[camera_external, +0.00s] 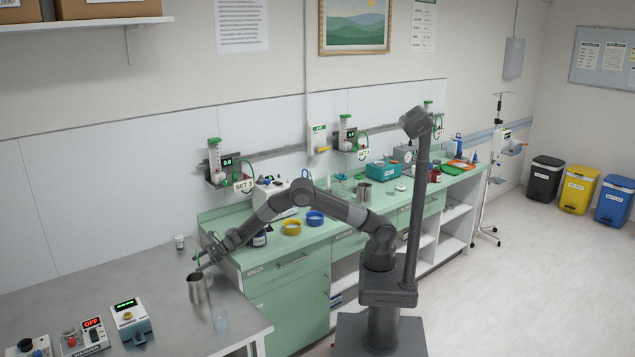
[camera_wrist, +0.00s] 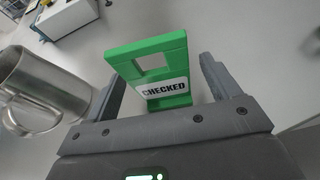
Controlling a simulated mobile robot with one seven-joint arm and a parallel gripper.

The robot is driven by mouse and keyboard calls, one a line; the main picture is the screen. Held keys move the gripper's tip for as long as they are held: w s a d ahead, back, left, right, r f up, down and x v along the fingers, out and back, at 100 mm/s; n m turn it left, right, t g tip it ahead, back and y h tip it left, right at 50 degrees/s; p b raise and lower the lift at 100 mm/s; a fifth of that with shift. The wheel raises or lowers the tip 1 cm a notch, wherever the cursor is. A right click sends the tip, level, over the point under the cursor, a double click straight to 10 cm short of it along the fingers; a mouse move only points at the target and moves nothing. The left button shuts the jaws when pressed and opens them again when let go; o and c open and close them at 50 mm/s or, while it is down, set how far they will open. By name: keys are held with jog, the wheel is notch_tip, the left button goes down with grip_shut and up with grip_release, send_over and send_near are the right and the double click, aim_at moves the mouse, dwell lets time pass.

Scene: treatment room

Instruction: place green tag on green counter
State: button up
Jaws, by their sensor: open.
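The green tag (camera_wrist: 150,62) has a square cut-out and a white "CHECKED" label. In the wrist view it is between the two fingers of my gripper (camera_wrist: 160,78), which are spread with visible gaps on both sides. A small green sliver beside my gripper (camera_external: 204,262) in the external view may be the same tag. My gripper is open, low over the grey table near its back edge, left of the green counter (camera_external: 305,240). The counter runs along the wall.
A steel jug (camera_external: 197,290) stands close to my gripper; it also shows at the left of the wrist view (camera_wrist: 58,78). A clear beaker (camera_external: 220,319) and boxed devices (camera_external: 130,318) are on the grey table (camera_external: 175,335). Yellow (camera_external: 291,228) and blue (camera_external: 315,218) bowls stand on the counter.

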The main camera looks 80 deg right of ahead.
jog(key=shift+w+a+f, duration=0.1)
jog(key=shift+w+a, duration=0.05)
jog(key=shift+w, duration=0.15)
jog(key=c, duration=1.1)
jog(key=shift+c, duration=0.2)
